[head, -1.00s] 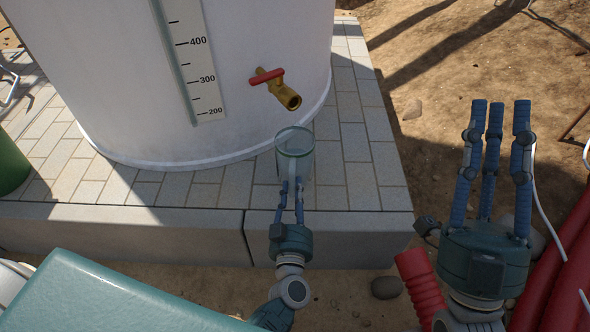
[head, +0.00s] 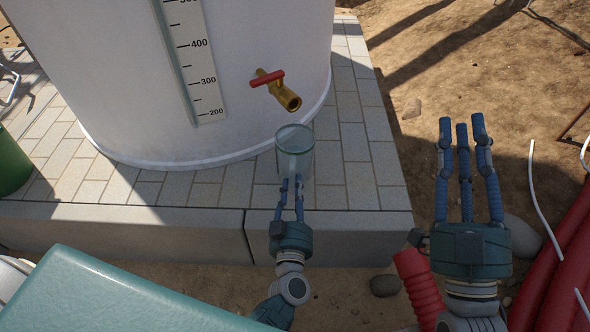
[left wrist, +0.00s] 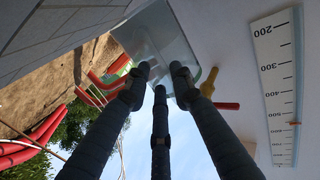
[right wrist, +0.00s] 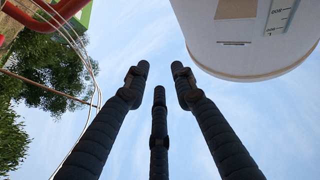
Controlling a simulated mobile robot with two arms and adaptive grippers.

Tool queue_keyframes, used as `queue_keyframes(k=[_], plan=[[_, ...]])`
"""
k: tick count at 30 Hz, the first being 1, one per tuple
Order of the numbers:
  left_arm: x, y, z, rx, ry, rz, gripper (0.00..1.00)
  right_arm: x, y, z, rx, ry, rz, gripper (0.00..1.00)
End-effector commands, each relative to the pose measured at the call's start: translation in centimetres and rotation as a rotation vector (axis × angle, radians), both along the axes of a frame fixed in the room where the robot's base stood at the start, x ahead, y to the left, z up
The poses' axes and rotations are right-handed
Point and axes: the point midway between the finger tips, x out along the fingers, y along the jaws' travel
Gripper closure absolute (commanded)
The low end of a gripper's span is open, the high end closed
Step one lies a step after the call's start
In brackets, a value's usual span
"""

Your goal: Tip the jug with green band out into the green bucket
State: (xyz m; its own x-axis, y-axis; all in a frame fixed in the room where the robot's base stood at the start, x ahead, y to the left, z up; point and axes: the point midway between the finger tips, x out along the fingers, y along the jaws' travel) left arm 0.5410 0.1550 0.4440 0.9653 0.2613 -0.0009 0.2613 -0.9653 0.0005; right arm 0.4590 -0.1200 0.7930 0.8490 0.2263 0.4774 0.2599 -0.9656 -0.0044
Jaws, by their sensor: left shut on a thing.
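A clear jug (head: 296,158) stands upright in front of the big white tank, just below and right of its tap. My left gripper (head: 291,184) is shut on the jug's near side. In the left wrist view the same clear jug (left wrist: 158,38) sits beyond the fingertips. I cannot make out a green band on it, nor clearly what is inside. The green bucket (head: 12,165) is at the left edge of the head view, partly cut off. My right gripper (head: 464,130) is open and empty, off to the right, fingers pointing up.
The white tank (head: 200,130) with its scale stands on a paved plinth (head: 350,165). A brass tap (head: 287,97) with a red handle sticks out above the jug. Red pipes (head: 560,275) lie at the lower right. Paving between jug and bucket is clear.

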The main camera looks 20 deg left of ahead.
Motion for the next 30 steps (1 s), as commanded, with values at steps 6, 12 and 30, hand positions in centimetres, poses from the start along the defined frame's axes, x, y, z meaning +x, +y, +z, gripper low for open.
queue_keyframes(k=[6,12,30], plan=[[0.1,0.0,0.7,0.002,-0.007,0.002,1.0,0.7,0.0,-1.4,-0.02,0.07,-0.005,0.75],[0.1,0.0,0.9,0.002,-0.007,0.002,1.0,1.3,0.0,-2.8,-0.039,0.136,-0.008,0.75],[0.1,0.0,1.1,0.002,-0.007,0.002,0.91,1.8,-0.1,-4.5,-0.058,0.207,-0.013,0.75]])
